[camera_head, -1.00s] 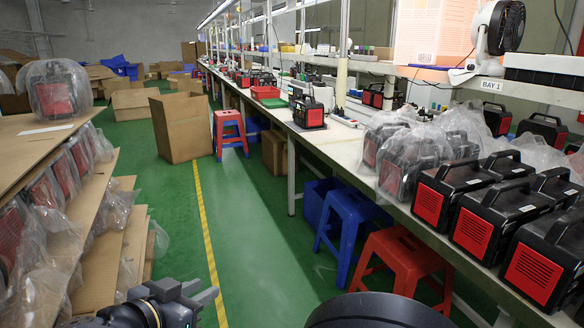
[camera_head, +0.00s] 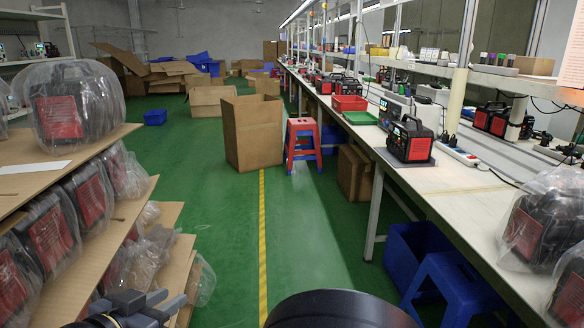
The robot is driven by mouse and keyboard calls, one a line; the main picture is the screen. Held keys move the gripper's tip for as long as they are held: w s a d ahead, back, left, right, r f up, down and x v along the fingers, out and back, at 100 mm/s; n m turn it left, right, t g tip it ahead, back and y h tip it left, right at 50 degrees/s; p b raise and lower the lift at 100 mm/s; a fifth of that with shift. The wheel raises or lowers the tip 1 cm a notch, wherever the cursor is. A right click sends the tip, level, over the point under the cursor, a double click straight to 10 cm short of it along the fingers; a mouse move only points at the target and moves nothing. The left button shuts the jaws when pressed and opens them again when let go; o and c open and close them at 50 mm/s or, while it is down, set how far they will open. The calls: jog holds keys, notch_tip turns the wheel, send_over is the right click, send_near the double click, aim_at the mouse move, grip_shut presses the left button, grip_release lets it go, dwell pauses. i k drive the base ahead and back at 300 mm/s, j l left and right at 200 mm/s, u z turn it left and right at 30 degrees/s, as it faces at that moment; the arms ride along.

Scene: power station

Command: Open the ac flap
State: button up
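A black and red power station (camera_head: 410,141) stands bare on the right-hand workbench (camera_head: 455,190). Its red panel faces me. No ac flap can be made out on it at this distance. My gripper (camera_head: 160,305) is low at the bottom left, far from the bench and touching nothing I can see. Its fingers are small and partly cut off, so I cannot tell if they are open.
A wrapped unit (camera_head: 72,105) and more bagged ones fill the left shelves. A cardboard box (camera_head: 252,132), a red and blue stool (camera_head: 302,140) and a blue stool (camera_head: 455,285) border the aisle. Green floor (camera_head: 225,230) is clear along the yellow line.

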aim_at(400, 152)
jog(key=i+z, duration=0.45)
jog(key=i+j+z, duration=0.4)
jog(key=i, duration=0.15)
jog(key=i+j+z, duration=0.75)
jog(key=z, duration=0.15)
jog(key=i+j+z, duration=0.5)
